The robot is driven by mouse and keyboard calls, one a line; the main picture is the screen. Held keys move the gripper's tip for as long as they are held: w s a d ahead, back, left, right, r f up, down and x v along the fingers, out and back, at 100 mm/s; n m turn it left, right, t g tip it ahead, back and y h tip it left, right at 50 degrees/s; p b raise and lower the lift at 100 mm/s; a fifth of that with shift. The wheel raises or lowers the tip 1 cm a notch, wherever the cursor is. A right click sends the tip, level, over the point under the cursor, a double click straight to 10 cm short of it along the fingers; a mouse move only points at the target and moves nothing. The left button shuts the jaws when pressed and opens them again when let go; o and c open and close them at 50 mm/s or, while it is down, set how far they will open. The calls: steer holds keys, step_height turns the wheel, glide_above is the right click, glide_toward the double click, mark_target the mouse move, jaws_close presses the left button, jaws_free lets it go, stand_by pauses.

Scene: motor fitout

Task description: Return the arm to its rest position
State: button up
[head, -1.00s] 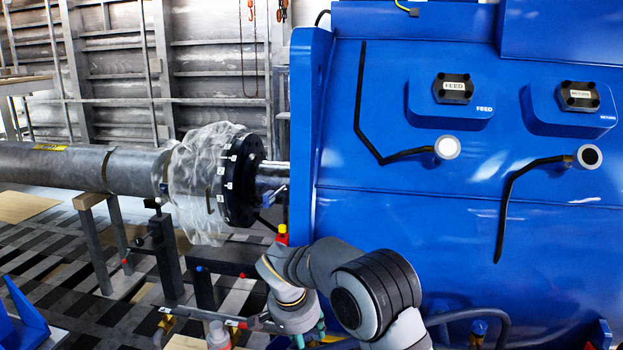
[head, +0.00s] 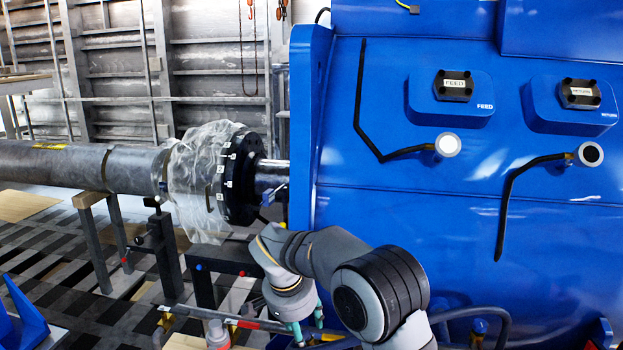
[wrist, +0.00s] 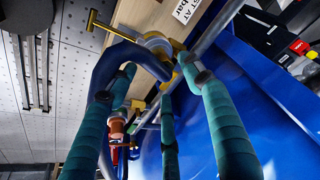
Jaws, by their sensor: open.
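My arm (head: 340,262) is folded low in front of the blue machine in the head view. My gripper (head: 305,335) points down at the bottom edge of that view, with only parts of its teal fingers showing. In the wrist view the teal fingers of my gripper (wrist: 150,82) are spread apart, and I see nothing held between them. Beyond them is a valve-like fitting with a yellow handle (wrist: 103,22) and a blue curved hose (wrist: 112,62). I cannot tell whether the fingers touch these.
The blue machine (head: 400,220) fills the right side, with FEED (head: 454,84) and RETURN (head: 580,94) blocks. At left, a grey shaft (head: 70,168) with a plastic-wrapped black flange (head: 240,180) rests on stands. Pipes and a bottle (head: 217,333) lie close to my gripper.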

steer(key=x, duration=0.3)
steer(key=shift+f, duration=0.45)
step_height(320, 180, up, 4)
steer(key=p, duration=0.5)
steer(key=shift+w+d+r, duration=0.1)
steer(key=shift+p, duration=0.45)
steer(key=shift+w+f, duration=0.1)
steer(key=shift+f, duration=0.45)
steer(key=shift+r, duration=0.15)
